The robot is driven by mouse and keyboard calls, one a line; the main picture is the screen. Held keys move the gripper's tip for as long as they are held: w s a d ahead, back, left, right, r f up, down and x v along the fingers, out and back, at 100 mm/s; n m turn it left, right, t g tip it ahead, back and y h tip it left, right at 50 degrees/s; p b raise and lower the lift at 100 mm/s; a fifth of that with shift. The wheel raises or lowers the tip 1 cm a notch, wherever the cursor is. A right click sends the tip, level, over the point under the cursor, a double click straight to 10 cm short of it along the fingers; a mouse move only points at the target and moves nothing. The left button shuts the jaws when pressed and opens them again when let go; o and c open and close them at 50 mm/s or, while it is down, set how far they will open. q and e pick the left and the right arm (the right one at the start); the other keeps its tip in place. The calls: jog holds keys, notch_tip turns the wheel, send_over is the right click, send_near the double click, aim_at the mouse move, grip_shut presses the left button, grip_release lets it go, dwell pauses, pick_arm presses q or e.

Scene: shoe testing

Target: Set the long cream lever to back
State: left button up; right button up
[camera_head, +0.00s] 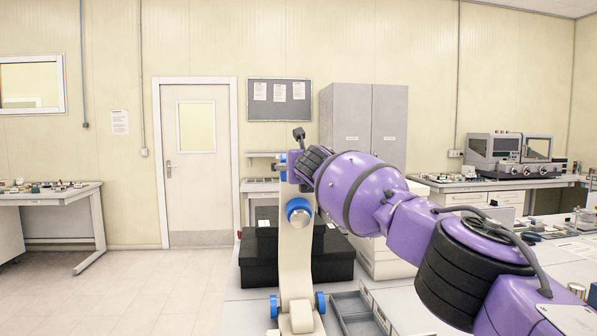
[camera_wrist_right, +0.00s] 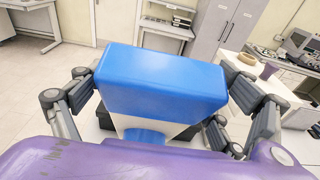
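The long cream lever (camera_head: 297,258) stands upright in the middle of the head view, with a round blue hub (camera_head: 298,210) on its front and blue parts at its base. Its blue end is partly hidden by my right gripper (camera_head: 298,152), which is at the top of the lever. In the right wrist view, the lever's blue end block (camera_wrist_right: 165,85) lies between the two spread fingers of the right gripper (camera_wrist_right: 162,72). The fingers are wide apart, one on each side of the block; whether they touch it is unclear. My left gripper is not in view.
A black box (camera_head: 262,265) stands behind the lever. A grey tray (camera_head: 357,315) lies right of its base on the light bench. My purple right arm covers much of the right side. A cluttered table (camera_head: 60,188) stands far left, with open floor before the door (camera_head: 197,150).

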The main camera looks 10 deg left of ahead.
jog(key=shift+f, duration=0.4)
jog(key=shift+s+f, duration=0.1)
jog(key=v, duration=1.2)
dwell(0.3)
